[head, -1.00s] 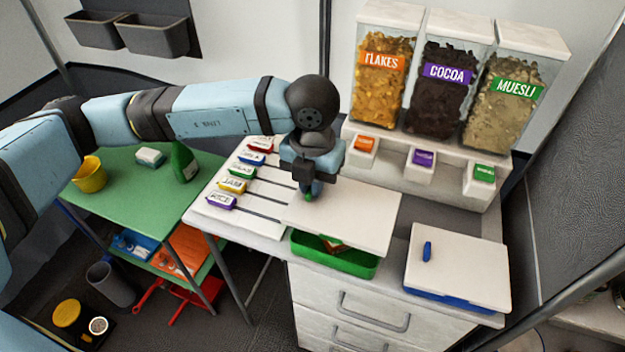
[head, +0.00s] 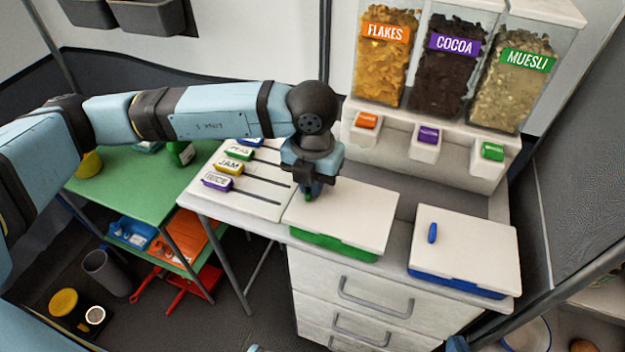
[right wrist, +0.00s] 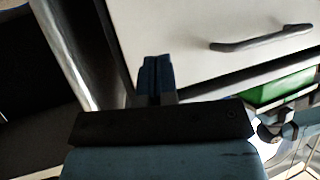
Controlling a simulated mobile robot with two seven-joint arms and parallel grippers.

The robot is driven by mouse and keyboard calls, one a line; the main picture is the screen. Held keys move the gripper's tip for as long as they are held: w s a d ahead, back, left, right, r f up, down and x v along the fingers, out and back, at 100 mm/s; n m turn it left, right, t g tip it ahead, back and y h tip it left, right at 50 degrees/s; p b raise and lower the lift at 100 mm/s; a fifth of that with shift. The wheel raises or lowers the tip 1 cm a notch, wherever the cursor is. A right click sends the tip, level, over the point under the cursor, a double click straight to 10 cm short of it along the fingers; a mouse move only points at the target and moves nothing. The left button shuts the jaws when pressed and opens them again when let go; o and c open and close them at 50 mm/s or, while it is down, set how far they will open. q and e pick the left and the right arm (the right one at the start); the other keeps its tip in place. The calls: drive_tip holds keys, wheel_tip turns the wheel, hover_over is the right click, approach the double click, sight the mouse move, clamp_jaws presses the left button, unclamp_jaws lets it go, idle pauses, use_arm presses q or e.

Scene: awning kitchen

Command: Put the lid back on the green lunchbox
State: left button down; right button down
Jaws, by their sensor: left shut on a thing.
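The white lid (head: 352,215) lies over the green lunchbox (head: 335,246) on the counter and hides its inside. Only the green front and side wall show below the lid's edge. I cannot tell whether the lid is pressed fully down. My left gripper (head: 308,194) points down at the lid's left part and is shut on its green knob, which is mostly hidden by the fingers. A green wall of the lunchbox also shows in the right wrist view (right wrist: 283,88). My right gripper (right wrist: 157,77) is shut and empty, low in front of the white drawers.
A blue box with a white lid and blue knob (head: 463,249) stands to the right. Cereal dispensers (head: 440,70) stand behind. A white board with labelled sliders (head: 245,195) lies left of the lunchbox. Drawer handles (head: 375,304) stick out below the counter.

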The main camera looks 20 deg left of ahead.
use_arm(q)
drive_tip(key=shift+b, duration=0.4)
idle(1.3)
drive_tip(key=shift+f+b, duration=0.25)
drive_tip(key=shift+b, duration=0.1)
drive_tip(key=shift+f+b, duration=0.2)
drive_tip(key=shift+b, duration=0.2)
idle(0.5)
idle(0.5)
drive_tip(key=c, duration=0.7)
unclamp_jaws()
drive_tip(key=shift+o, duration=0.2)
drive_tip(key=shift+r, duration=0.1)
